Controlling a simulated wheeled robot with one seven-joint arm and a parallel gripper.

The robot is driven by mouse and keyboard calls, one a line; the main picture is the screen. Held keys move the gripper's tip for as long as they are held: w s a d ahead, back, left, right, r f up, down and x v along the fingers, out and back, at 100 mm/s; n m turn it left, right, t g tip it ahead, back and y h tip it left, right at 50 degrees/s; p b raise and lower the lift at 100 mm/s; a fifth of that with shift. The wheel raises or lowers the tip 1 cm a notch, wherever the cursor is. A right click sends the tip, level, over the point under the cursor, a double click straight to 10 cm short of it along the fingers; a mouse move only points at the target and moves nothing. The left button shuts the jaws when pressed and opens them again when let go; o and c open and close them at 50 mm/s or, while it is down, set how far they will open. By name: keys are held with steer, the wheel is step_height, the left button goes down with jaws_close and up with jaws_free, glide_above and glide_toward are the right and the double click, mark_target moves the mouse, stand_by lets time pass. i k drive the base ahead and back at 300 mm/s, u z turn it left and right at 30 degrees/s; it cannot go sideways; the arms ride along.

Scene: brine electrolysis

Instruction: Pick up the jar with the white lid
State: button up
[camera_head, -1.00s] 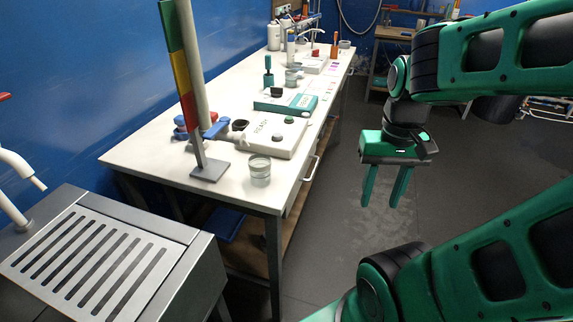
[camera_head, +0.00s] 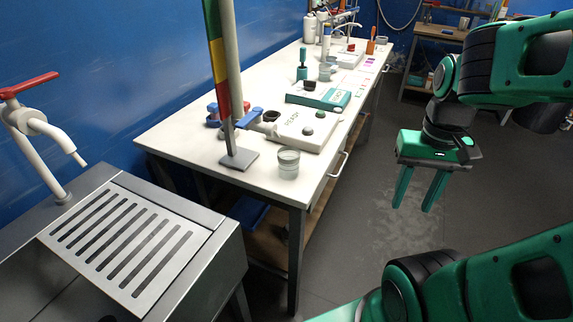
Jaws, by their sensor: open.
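A small clear glass jar (camera_head: 289,163) stands upright near the front right corner of the white table (camera_head: 190,150). I cannot tell whether it has a white lid. Another small glass vessel (camera_head: 326,71) stands farther back, and its top is too small to make out. A white bottle (camera_head: 309,29) stands at the far end. My gripper (camera_head: 413,206) is open and empty, fingers pointing down. It hangs over the floor to the right of the table, apart from everything on it.
A striped stand (camera_head: 232,110) rises left of the near glass jar. White and teal devices (camera_head: 306,130) lie behind it. A sink with a slotted drainboard (camera_head: 120,240) and red-handled tap (camera_head: 30,85) is at left. The floor right of the table is clear.

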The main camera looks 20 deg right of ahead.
mark_target(289, 156)
steer(key=u, duration=1.7)
steer(key=k, duration=0.4)
steer(key=z, duration=2.5)
